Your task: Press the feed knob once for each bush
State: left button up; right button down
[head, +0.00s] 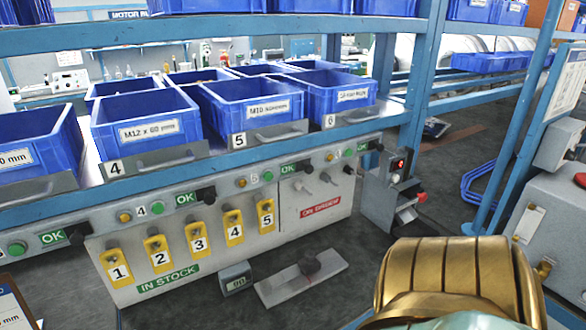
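A dark knob (309,264) stands on a flat grey plate (290,288) at the foot of the panel; no label on it can be read, so I cannot tell whether it is the feed knob. Other black knobs, such as one (205,195) near an OK label, sit along the shelf rail. I cannot pick out any bush. Neither gripper shows, and nothing is seen touching the knob.
Blue bins (145,125) fill the shelf above. Yellow numbered tags (160,257) hang over an IN STOCK label. A small display box (235,279) sits left of the plate. A grey control box (390,185) with a red light stands right of the panel.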

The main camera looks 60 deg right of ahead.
aim_at(415, 190)
jog(key=z, duration=2.6)
